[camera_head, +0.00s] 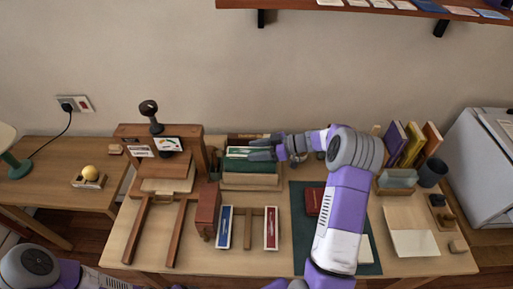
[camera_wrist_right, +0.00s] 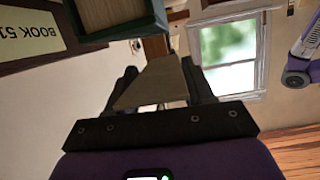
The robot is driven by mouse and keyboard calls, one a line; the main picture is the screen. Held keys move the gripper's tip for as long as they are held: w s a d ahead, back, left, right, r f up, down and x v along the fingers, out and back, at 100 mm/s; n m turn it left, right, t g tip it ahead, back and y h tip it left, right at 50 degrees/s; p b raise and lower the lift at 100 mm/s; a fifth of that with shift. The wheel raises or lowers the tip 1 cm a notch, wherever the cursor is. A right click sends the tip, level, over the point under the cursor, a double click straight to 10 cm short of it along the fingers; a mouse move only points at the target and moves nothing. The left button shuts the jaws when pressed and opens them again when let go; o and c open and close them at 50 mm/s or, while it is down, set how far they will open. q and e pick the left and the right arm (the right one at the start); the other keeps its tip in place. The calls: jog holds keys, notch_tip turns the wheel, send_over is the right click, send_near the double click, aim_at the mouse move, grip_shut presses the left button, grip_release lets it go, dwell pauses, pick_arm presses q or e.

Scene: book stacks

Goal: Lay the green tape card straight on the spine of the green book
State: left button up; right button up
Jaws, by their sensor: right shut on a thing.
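My right gripper (camera_head: 262,148) reaches left over the wooden book holder at the middle back of the table. In the right wrist view its two dark fingers (camera_wrist_right: 160,88) are shut on a flat tan piece (camera_wrist_right: 152,82). I take this to be the tape card, seen from its plain side; its green face does not show there. A green book (camera_head: 250,181) sits in the holder, under and beside the fingers. A green-edged block with tan pages (camera_wrist_right: 112,14) shows close ahead in the right wrist view. Whether card and spine touch is unclear. My left gripper is out of view.
The wooden holder (camera_head: 285,180) surrounds the green book. A wooden press (camera_head: 190,133) stands left of it. Blue (camera_head: 224,227) and red (camera_head: 271,228) strips lie in front. A dark green mat (camera_head: 300,250) with a red book (camera_head: 314,201) lies to the right, partly behind my arm.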

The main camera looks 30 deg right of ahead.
jog(key=shift+p, duration=0.85)
dwell(1.0)
jog(key=shift+f+b, duration=0.7)
jog(key=shift+f, duration=1.1)
dwell(2.2)
jog(key=o, duration=1.1)
jog(key=shift+r, duration=0.2)
jog(key=shift+r+p, duration=3.3)
jog(key=shift+r, duration=0.05)
